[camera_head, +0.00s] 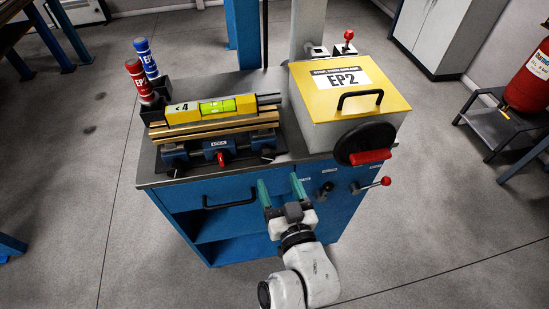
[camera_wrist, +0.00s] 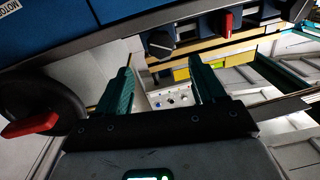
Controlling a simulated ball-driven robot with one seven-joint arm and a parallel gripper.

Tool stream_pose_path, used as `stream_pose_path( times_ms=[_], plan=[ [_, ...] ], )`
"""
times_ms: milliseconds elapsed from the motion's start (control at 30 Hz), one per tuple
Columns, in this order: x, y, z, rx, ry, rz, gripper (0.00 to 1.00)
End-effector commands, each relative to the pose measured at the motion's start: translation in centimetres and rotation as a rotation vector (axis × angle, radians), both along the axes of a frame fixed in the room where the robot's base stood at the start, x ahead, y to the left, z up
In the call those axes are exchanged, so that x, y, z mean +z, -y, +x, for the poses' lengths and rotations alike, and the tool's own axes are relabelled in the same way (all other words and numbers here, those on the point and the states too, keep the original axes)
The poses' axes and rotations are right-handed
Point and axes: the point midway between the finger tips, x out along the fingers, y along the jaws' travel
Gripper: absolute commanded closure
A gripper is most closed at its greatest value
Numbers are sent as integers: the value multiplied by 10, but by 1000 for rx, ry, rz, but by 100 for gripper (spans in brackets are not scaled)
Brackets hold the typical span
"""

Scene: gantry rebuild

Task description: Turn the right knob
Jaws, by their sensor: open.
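On the blue front panel of the workbench in the head view, a small black knob (camera_head: 325,190) sits right of my gripper, with a pale label above it. Another pale label shows close to my right finger; any knob under it is hidden. My gripper (camera_head: 280,186) is open and empty in front of the panel, its green fingers pointing up and apart. The fingers (camera_wrist: 158,88) also show in the wrist view with nothing between them. I cannot make out the black knob in the wrist view. Whether the fingers touch the panel is unclear.
Right of the knob, a lever with a red ball (camera_head: 385,181) sticks out. Above it hangs a black handwheel (camera_head: 352,141) with a red handle, on the yellow-lidded EP2 box (camera_head: 345,92). A drawer handle (camera_head: 230,202) is on the left. A vise with a red lever (camera_head: 221,158) stands above.

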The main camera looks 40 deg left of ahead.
Motion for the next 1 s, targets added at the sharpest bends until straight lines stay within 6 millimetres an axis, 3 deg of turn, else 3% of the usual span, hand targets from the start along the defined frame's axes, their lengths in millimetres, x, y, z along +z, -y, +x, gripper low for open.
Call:
stream_pose_path(
  times_ms=[200,500,933,1000],
  plan=[
    [4,-28,18,3,0,-3,31],
    [2,-53,37,2,0,-1,31],
    [0,-58,41,0,-1,-1,31],
    [0,-58,41,0,-1,-1,37]
  ],
)
